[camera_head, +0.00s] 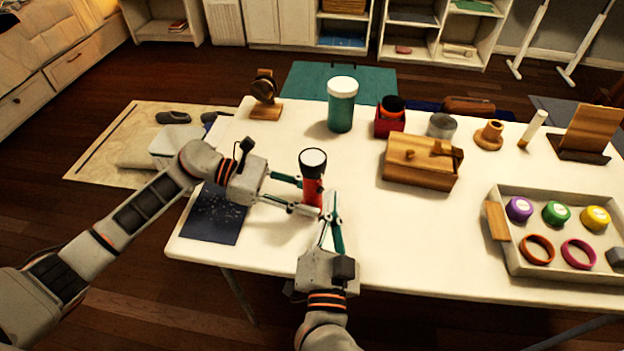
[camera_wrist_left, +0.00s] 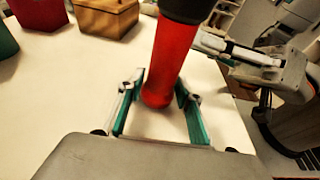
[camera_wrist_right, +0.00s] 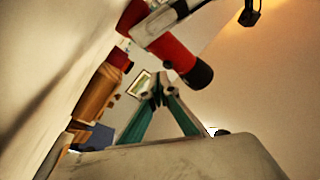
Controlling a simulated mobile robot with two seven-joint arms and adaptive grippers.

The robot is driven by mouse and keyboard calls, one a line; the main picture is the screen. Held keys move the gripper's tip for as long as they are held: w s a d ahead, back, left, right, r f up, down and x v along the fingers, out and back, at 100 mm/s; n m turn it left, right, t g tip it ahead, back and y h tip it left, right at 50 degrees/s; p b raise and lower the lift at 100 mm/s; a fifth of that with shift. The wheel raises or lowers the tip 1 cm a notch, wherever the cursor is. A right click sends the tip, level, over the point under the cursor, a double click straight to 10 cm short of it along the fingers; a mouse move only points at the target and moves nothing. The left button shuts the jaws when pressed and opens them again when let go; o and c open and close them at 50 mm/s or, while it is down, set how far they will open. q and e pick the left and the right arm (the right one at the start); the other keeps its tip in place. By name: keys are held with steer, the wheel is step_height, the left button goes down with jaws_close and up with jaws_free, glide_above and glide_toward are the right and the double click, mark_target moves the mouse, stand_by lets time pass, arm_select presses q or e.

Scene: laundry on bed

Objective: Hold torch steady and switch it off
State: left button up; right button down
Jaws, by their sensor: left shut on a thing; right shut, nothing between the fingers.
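The torch (camera_head: 312,180) has a red body and a black head with a pale lens. It stands upright, lens up, near the table's front left in the head view. My left gripper (camera_head: 306,196) is shut on the torch's red body, from the left. The left wrist view shows the red body (camera_wrist_left: 170,60) between the fingers (camera_wrist_left: 158,98). My right gripper (camera_head: 330,218) is shut and empty, just in front of the torch. In the right wrist view its fingertips (camera_wrist_right: 158,92) meet beside the red body (camera_wrist_right: 172,52). I cannot make out the switch.
The white table (camera_head: 420,240) has clear room right of the torch. A wooden box (camera_head: 420,172), a teal jar (camera_head: 341,108) and a red holder (camera_head: 389,124) stand behind. A tray (camera_head: 515,262) with coloured lids and rings sits at right. A dark blue sheet (camera_head: 214,215) lies at left.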

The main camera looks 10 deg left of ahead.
arm_select(q)
steer(key=shift+f, duration=0.3)
arm_select(e)
steer(key=shift+s+d, duration=0.15)
steer(key=shift+d, duration=0.05)
steer(key=shift+f, duration=0.1)
steer(key=shift+s+d, duration=1)
steer(key=shift+d, duration=0.2)
steer(key=shift+s+d, duration=0.95)
steer(key=shift+d, duration=0.2)
arm_select(q)
steer(key=o, duration=0.8)
steer(key=shift+o, duration=0.5)
steer(key=shift+r, duration=0.15)
